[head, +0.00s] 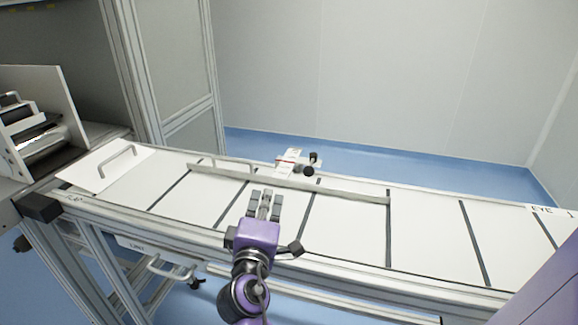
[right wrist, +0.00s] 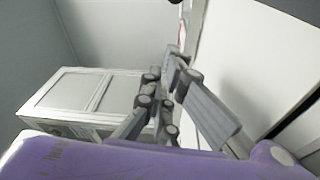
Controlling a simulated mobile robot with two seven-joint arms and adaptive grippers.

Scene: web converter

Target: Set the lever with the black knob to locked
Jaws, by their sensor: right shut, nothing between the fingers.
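The lever's black knob (head: 308,171) sits at the far side of the conveyor, beside a white label plate (head: 289,160) with a red mark. A second dark round part (head: 313,157) shows just behind it; I cannot tell which position the lever is in. My right gripper (head: 265,194) is shut and empty above the white belt, on the near side of the knob and apart from it. In the right wrist view the grey fingers (right wrist: 176,55) point up the picture, with a dark round piece (right wrist: 175,2) cut off at the top edge. My left gripper is not in view.
A long metal guide rail (head: 340,193) runs along the belt between my right gripper and the knob. A white plate with a handle (head: 105,165) lies at the left end. The white belt panels (head: 430,230) to the right are clear.

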